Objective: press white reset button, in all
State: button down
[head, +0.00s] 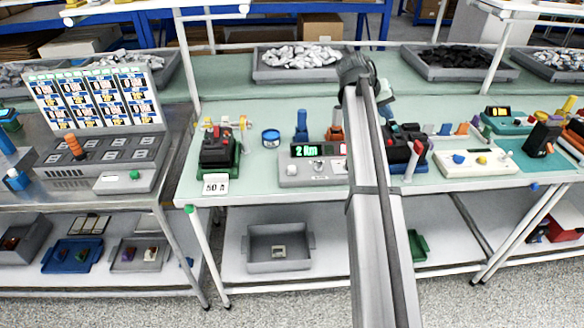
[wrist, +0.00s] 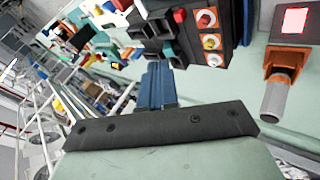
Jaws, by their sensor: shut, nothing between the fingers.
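My gripper (wrist: 158,85) shows in the wrist view with its blue fingers together and nothing between them. It is in the air above the green bench top. In the head view my arm reaches across the bench, and the fingertips cannot be made out. A grey tester (head: 297,177) with a green lit display stands left of my arm, partly hidden by it. Small pale controls sit on its face; I cannot tell which is the white reset button. A dark breaker (head: 217,150) on a green base stands at left, by a "50 A" card (head: 215,185).
A dark block with red, yellow and orange terminals (wrist: 205,30) is near my fingers in the wrist view. An orange holder with a grey cylinder (wrist: 276,98) is at right. A white control panel (head: 475,170) stands right of my arm. Bins (head: 297,75) line the back.

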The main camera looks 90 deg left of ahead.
jog(key=s+f+m, duration=0.2)
jog(key=s, duration=1.2)
jog(key=m+t, duration=0.1)
jog(key=m, duration=0.1)
send_over(292, 169)
jog(key=s, duration=0.1)
jog(key=shift+a+f, duration=0.35)
jog(key=shift+f, duration=0.15)
jog(key=shift+f+h, duration=0.2)
jog(key=shift+h, duration=0.1)
jog(key=shift+f, duration=4.25)
jog(key=shift+f, duration=0.9)
jog(key=shift+r, duration=0.95)
